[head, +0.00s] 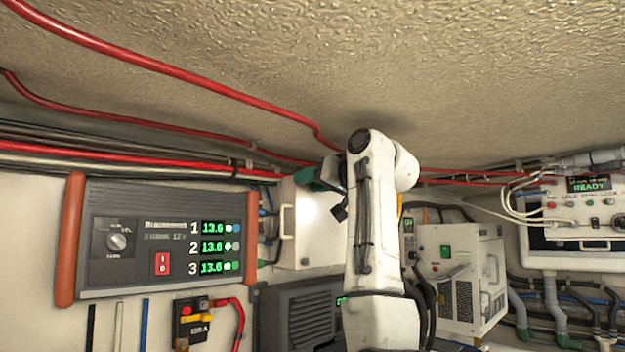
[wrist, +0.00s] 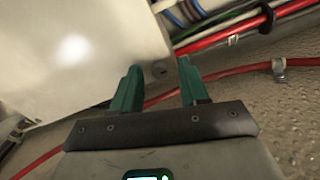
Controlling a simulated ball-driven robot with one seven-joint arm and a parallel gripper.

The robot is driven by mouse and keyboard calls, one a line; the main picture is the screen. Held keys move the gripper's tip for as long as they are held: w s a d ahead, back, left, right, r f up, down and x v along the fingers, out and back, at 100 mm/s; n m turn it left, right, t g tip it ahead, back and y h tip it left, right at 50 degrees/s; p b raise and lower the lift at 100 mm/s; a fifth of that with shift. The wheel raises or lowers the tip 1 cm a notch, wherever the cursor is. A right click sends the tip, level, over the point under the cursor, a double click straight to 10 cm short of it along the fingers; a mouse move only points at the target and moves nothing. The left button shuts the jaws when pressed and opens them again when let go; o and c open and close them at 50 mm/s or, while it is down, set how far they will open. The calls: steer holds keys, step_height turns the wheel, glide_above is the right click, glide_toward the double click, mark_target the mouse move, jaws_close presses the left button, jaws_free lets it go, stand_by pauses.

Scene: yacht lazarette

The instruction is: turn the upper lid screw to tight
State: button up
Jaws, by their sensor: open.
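My gripper (wrist: 159,68) has two green fingers, which stand apart with nothing held between them. In the wrist view the upper lid screw (wrist: 160,71) is a small dark round head near a corner of the white box lid (wrist: 75,55). It shows in the gap between the fingers; I cannot tell whether they touch it or how its slot is turned. In the head view my gripper (head: 322,177) is at the top of the white box (head: 318,225), and my arm covers the box's right part. The upper screw is hidden there; a lower screw (head: 305,261) shows.
Red cables (head: 190,145) run along the ceiling and wall just above the box. A battery panel (head: 165,237) with orange side grips is on the left. A grey vented unit (head: 300,312) sits below the box. A white cabinet (head: 465,280) stands right of my arm.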

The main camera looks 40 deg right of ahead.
jaws_close()
steer(key=shift+m, duration=0.3)
stand_by(0.3)
steer(key=m, duration=1.7)
steer(key=shift+d+f, duration=0.1)
steer(key=shift+m, duration=0.3)
stand_by(0.4)
jaws_free()
